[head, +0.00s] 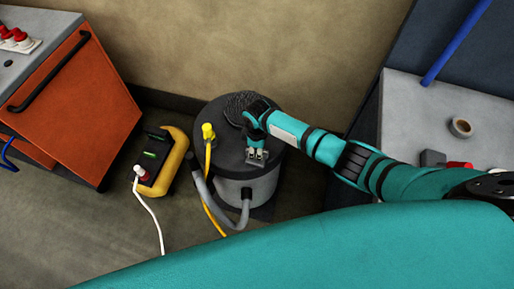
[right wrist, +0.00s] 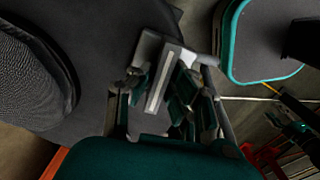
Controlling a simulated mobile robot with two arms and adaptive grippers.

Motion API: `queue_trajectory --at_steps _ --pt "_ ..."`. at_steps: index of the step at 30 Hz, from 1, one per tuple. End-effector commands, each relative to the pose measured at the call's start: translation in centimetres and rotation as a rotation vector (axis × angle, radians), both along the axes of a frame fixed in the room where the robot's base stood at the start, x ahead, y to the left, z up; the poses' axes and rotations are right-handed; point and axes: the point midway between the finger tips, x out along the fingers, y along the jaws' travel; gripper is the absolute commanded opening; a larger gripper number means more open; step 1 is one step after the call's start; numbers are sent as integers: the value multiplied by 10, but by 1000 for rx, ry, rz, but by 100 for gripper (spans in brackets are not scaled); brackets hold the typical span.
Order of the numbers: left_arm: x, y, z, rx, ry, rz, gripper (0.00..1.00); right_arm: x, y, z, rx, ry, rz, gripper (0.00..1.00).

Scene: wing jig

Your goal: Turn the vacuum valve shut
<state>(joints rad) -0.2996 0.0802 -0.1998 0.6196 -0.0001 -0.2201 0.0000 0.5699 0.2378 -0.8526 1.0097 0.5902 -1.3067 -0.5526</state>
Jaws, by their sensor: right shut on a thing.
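The vacuum (head: 222,160) stands on the floor in the head view, with a dark round lid and a grey drum. My right gripper (head: 256,154) reaches down over the front right of the lid. In the right wrist view a light grey metal piece, which looks like the vacuum valve (right wrist: 159,80), sits between the fingers of my right gripper. The gripper is shut on it, and the fingers hide part of it. The dark lid (right wrist: 98,50) lies behind. My left gripper is not in view.
A grey hose (head: 206,205) loops at the vacuum's front left, beside a yellow plug and cord (head: 208,131). A yellow and black power box (head: 163,160) stands to the left. An orange cabinet (head: 80,110) is far left, a grey bench (head: 420,110) right.

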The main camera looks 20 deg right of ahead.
Motion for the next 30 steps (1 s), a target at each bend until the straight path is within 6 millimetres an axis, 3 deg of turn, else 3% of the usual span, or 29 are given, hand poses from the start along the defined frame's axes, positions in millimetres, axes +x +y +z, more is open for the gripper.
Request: queue_trajectory --at_steps 9,25,26,30 --pt "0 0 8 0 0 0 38 1 -1 1 -2 0 -112 0" --pt "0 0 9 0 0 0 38 1 -1 1 -2 -1 -132 0" --pt "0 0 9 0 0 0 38 1 -1 1 -2 -1 -131 19" --pt "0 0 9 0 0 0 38 1 -1 1 -1 -1 -130 37"
